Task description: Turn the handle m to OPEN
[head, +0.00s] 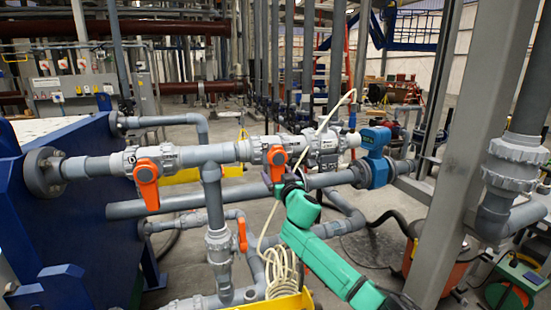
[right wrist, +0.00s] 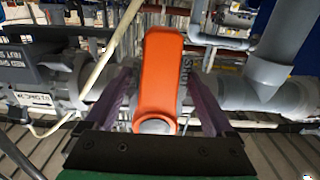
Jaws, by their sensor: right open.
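An orange valve handle (head: 277,160) hangs down from a grey valve on the upper horizontal pipe. My right gripper (head: 283,179), on a green arm, is at this handle's lower end. In the right wrist view the same orange handle (right wrist: 161,75) stands between my two purple fingers, with a gap on each side. The right gripper is open. Another orange handle (head: 146,183) hangs on the valve to the left, and a third handle (head: 242,235) is lower down. I cannot read which one is marked m. My left gripper is not in view.
A grey box-shaped fitting (head: 322,142) and a blue flowmeter (head: 376,142) sit right of the handle. A pale hose (head: 281,262) hangs in coils below. A blue machine (head: 60,220) stands left, and a grey column (head: 460,150) right.

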